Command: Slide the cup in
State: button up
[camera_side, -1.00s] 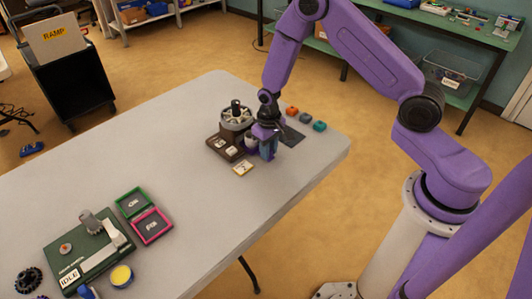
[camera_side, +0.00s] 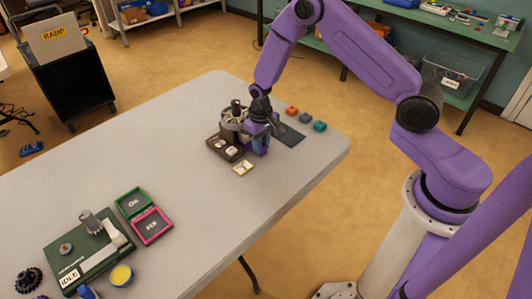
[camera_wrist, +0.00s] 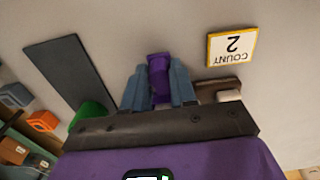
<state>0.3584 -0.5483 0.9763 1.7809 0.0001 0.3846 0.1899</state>
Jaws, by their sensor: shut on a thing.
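A purple piece, which I take to be the cup (camera_wrist: 159,76), shows between the two blue-grey fingers of my gripper (camera_wrist: 159,88) in the wrist view. My gripper is shut on it. In the side view my gripper (camera_side: 259,143) is low over the table, close against the right side of a dark machine with a round, several-holed top (camera_side: 231,121). The machine's brown base (camera_side: 224,149) carries light buttons on its front. The cup is mostly hidden by the fingers there, and I cannot tell how far it is inside the machine.
A yellow-edged card reading "COUNT 2" (camera_side: 243,168) lies in front of the machine. Green and pink trays (camera_side: 151,226) and a green "IDLE" device (camera_side: 85,258) stand at front left.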

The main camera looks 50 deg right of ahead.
jog(key=o, duration=0.6)
jog(key=shift+r, duration=3)
